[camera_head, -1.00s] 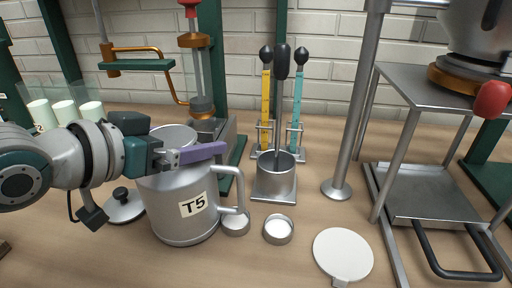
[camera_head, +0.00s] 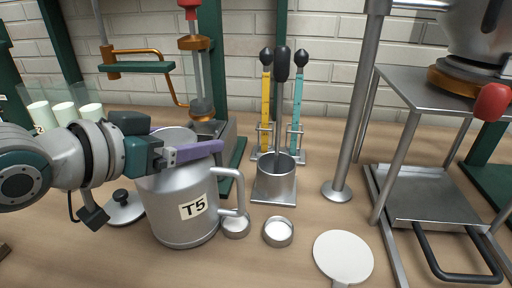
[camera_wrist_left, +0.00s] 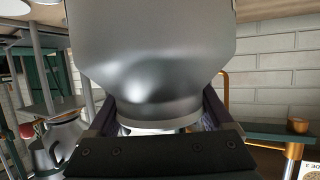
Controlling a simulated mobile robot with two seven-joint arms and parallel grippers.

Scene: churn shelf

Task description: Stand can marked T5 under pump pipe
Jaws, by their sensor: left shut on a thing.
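The grey metal can marked T5 (camera_head: 178,222) stands upright at the left front of the worktop, with its handle to the right. Whether its base touches the worktop is hard to tell. My left gripper (camera_head: 188,148) is shut on the can's neck, with purple fingers on either side. The can's body also fills the upper middle of the left wrist view (camera_wrist_left: 150,50). A pump with a glass cylinder (camera_head: 202,75) and a bent orange pipe (camera_head: 168,80) stands behind the can. The can's top partly hides the pump's base. My right gripper is out of view.
Small round dishes (camera_head: 278,232) sit right of the can; a white disc (camera_head: 343,256) lies further right. A lid with a black knob (camera_head: 125,208) lies left. A metal holder (camera_head: 275,185), a grey post (camera_head: 355,110) and a steel stand (camera_head: 430,90) stand behind and right.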

